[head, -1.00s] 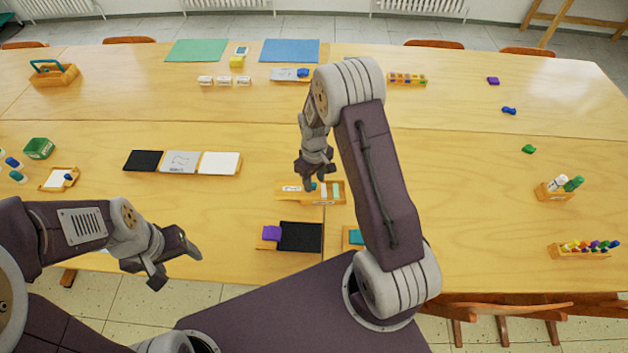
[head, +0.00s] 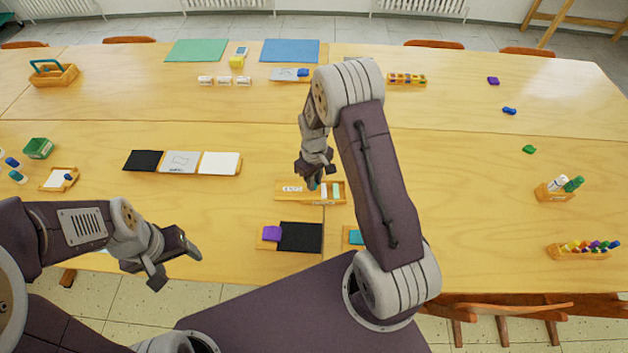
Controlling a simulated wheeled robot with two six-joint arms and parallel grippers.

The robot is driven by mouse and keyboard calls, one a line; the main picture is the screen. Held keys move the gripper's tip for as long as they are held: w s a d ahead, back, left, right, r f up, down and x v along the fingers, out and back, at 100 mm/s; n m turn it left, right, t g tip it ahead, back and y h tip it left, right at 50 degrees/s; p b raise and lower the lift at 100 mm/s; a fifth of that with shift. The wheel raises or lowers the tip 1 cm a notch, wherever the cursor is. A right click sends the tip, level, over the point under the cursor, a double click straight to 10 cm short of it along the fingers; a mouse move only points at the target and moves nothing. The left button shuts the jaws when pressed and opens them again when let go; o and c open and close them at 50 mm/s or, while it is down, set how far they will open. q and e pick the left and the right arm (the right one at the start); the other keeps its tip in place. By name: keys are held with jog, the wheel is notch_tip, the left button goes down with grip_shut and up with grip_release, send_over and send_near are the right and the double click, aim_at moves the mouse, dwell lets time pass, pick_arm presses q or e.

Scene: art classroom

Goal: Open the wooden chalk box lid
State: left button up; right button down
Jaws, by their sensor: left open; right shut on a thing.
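The wooden chalk box (head: 283,197) is a long, low box in the middle of the near table. White and pale teal pieces show in its right part, and a pale marked panel lies in its left part. My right gripper (head: 314,183) points down over the box's middle. It is shut on a small blue-green piece there, which appears to be the lid's knob; the fingers hide most of it. My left gripper (head: 178,262) is open and empty over the table's near edge, left of the box.
A tray with a black pad (head: 301,237) and purple block lies just in front of the box. A row of black, grey and white panels (head: 181,162) is to the left. A marker holder (head: 555,194) stands far right. Table right of my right arm is mostly clear.

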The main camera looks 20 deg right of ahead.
aim_at(296, 189)
dwell(0.9)
jog(key=a, duration=0.1)
jog(key=w+a, duration=0.1)
jog(key=a, duration=0.1)
jog(key=w+a, duration=0.1)
jog(key=a, duration=0.1)
jog(key=shift+w+a+p, duration=0.2)
jog(key=shift+a+p, duration=0.05)
jog(key=shift+p, duration=0.05)
jog(key=c, duration=1.3)
grip_release()
notch_tip(296, 189, up, 9)
